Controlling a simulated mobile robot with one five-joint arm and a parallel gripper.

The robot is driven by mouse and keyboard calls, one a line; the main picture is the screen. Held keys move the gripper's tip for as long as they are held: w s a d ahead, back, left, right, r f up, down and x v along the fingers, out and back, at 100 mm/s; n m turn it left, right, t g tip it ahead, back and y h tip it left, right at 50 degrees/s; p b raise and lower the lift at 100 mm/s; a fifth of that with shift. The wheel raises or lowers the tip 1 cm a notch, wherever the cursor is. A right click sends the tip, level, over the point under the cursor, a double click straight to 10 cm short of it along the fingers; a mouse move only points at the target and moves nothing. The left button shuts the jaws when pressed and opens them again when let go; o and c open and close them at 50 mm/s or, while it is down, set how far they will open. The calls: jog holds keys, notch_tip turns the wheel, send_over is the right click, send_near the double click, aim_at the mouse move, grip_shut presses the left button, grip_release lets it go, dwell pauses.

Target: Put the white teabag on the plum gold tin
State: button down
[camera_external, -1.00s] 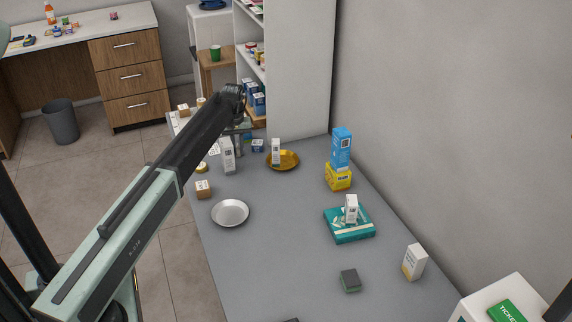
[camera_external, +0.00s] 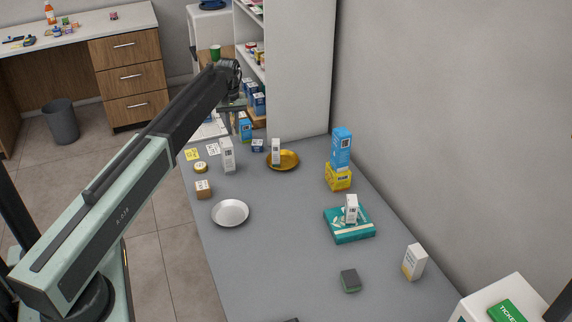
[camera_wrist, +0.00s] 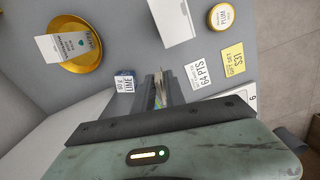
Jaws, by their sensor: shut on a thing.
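My gripper (camera_external: 232,108) hangs above the far end of the grey counter, pointing down. In the wrist view my gripper (camera_wrist: 160,86) is closed on a thin pale thing, which looks like the white teabag; the jaws hide most of it. The round gold tin with a plum label (camera_wrist: 221,16) stands to the upper right of the jaws in the wrist view, apart from them. In the external view the tin (camera_external: 201,167) sits near the counter's left edge, with its top clear.
Flat cards, one yellow (camera_wrist: 232,59) and one white (camera_wrist: 198,74), lie by the tin. A white box (camera_external: 227,155) stands close by. A gold plate (camera_external: 290,160) carries another box. A small blue box (camera_wrist: 124,82) and a blue-green box (camera_external: 245,130) stand near my jaws.

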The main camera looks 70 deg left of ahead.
jog(key=s+d+f+n+b, duration=0.1)
jog(key=s+d, duration=0.8)
jog(key=s, duration=0.3)
jog(key=s+d+f+n+b, duration=0.1)
jog(key=s+d+f+b, duration=0.1)
jog(key=s+d, duration=0.85)
jog(key=b, duration=0.1)
send_over(201, 167)
jog(key=shift+s+f, duration=0.1)
jog(key=shift+f, duration=0.45)
notch_tip(201, 167, down, 4)
jog(key=b, duration=0.4)
jog(key=shift+a, duration=0.15)
jog(key=shift+r, duration=0.25)
jog(key=shift+f, duration=0.2)
jog(key=c, duration=1.4)
grip_release()
